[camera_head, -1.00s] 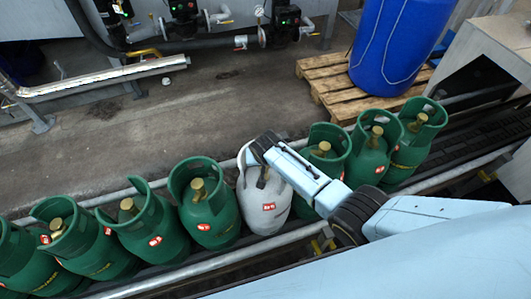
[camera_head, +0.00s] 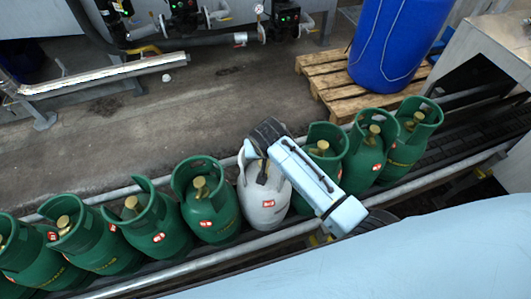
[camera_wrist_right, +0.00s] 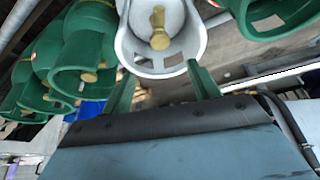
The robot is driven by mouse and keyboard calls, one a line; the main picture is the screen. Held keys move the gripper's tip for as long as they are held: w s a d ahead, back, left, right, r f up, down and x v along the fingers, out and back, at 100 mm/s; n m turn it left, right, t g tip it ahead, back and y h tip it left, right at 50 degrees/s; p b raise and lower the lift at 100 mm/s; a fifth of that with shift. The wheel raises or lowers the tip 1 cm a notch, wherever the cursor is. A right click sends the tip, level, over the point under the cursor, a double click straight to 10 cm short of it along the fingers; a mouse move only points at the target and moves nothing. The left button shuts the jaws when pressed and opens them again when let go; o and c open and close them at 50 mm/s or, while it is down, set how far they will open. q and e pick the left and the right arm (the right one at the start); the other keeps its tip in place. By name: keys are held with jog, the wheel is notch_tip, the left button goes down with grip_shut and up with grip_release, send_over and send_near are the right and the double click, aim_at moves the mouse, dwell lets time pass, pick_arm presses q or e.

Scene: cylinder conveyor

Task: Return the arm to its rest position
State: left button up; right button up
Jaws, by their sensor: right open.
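A white gas cylinder (camera_head: 266,205) stands upright in a row of green cylinders on the conveyor. My right arm comes in from the right. Its gripper (camera_head: 262,165) is over the top of the white cylinder, and the wrist hides part of the collar. In the right wrist view the two fingers of my right gripper (camera_wrist_right: 160,70) are apart, with the white cylinder's collar (camera_wrist_right: 160,68) and brass valve (camera_wrist_right: 159,30) beyond them. I cannot tell whether a finger touches the collar. My left gripper is not in view.
Green cylinders stand close on both sides, such as one on the left (camera_head: 211,217) and one on the right (camera_head: 369,160). A conveyor rail (camera_head: 190,270) runs along the front. A blue drum (camera_head: 398,40) stands on a wooden pallet (camera_head: 350,103) behind.

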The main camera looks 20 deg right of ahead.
jog(key=shift+s, duration=0.1)
dwell(0.3)
jog(key=s+d+r+n+y, duration=0.15)
jog(key=s+d+r, duration=0.25)
jog(key=s, duration=0.9)
jog(key=s+d+r+n, duration=0.3)
jog(key=s+d+r, duration=0.15)
jog(key=s, duration=0.85)
notch_tip(320, 180, down, 30)
jog(key=s+f+g+b, duration=0.1)
jog(key=s+g+b, duration=0.1)
jog(key=b, duration=0.5)
jog(key=s+d+f+b, duration=0.1)
jog(key=s+f+b, duration=0.2)
jog(key=s+f, duration=0.5)
jog(key=s+d+f+g+b, duration=0.1)
jog(key=s+f+b, duration=0.2)
jog(key=s+f, duration=0.5)
notch_tip(320, 180, down, 6)
jog(key=shift+s+r+b, duration=0.1)
jog(key=shift+s+b, duration=0.1)
jog(key=shift+b, duration=0.15)
